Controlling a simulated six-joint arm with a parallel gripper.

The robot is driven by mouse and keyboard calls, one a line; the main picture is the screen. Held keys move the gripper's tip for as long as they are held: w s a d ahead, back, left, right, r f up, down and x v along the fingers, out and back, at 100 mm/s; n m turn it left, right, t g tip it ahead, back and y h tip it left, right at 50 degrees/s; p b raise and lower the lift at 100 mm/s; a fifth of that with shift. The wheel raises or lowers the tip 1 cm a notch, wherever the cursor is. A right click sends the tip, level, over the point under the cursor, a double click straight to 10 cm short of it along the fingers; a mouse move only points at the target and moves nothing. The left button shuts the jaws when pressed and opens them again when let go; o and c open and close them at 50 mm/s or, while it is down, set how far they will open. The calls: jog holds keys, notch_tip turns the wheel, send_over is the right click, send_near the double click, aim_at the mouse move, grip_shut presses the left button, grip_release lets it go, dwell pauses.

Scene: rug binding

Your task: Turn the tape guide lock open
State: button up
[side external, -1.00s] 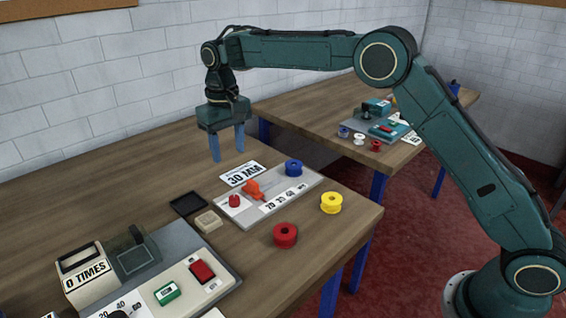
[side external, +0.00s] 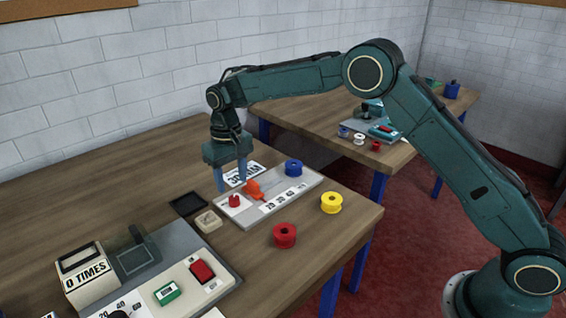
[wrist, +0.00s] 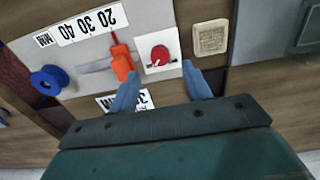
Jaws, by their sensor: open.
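The tape guide is a grey plate (side external: 313,184) with a white number strip and an orange slider (side external: 254,189). A small red knob (side external: 234,201), which looks like the lock, sits on a white square at the plate's near left end. In the wrist view the red knob (wrist: 160,54) is round, with a pale and dark marking at its lower edge. The orange slider (wrist: 122,64) is just left of it there. My gripper (side external: 231,186) is open and empty, above the knob's end of the plate. In the wrist view its blue fingertips (wrist: 161,73) are either side of the knob, slightly below it, with no clear contact.
A blue spool (side external: 293,168) sits on the plate's far end. A red spool (side external: 285,235) and yellow spool (side external: 331,203) stand near the table edge. A black tray (side external: 188,204) and beige block (side external: 208,221) are left of the plate. A counter machine (side external: 85,275) stands front left.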

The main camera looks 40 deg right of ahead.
aim_at(234, 198)
jog(key=shift+f, duration=2.7)
jog(key=shift+c, duration=0.4)
jog(key=c, duration=0.9)
